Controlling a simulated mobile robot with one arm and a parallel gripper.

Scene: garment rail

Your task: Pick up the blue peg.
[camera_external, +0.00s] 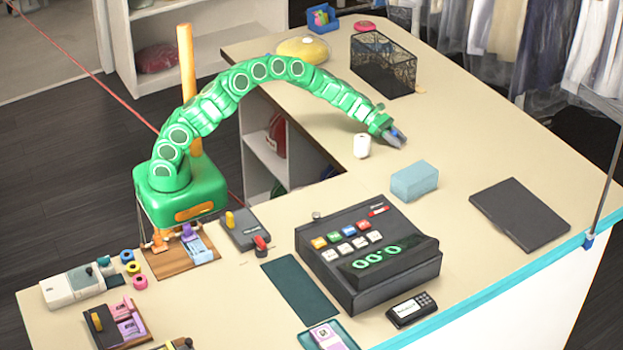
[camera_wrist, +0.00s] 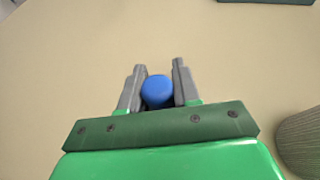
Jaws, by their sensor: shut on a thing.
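The blue peg (camera_wrist: 158,91) shows in the wrist view as a rounded blue end between my two grey fingers. My gripper (camera_wrist: 157,88) is shut on it, with one finger on each side. In the external view my gripper (camera_external: 397,137) is low over the counter at the end of the green arm, just right of a white roll. A small bit of blue, the peg (camera_external: 394,132), shows at the fingers there. Most of the peg is hidden by the fingers. I cannot tell whether it touches the counter.
A white roll (camera_external: 362,146) stands close left of my gripper. A light blue box (camera_external: 414,181) lies in front of it, and a black mesh basket (camera_external: 383,65) stands behind. A cash register (camera_external: 367,257) is nearer the front. The counter right of my gripper is clear.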

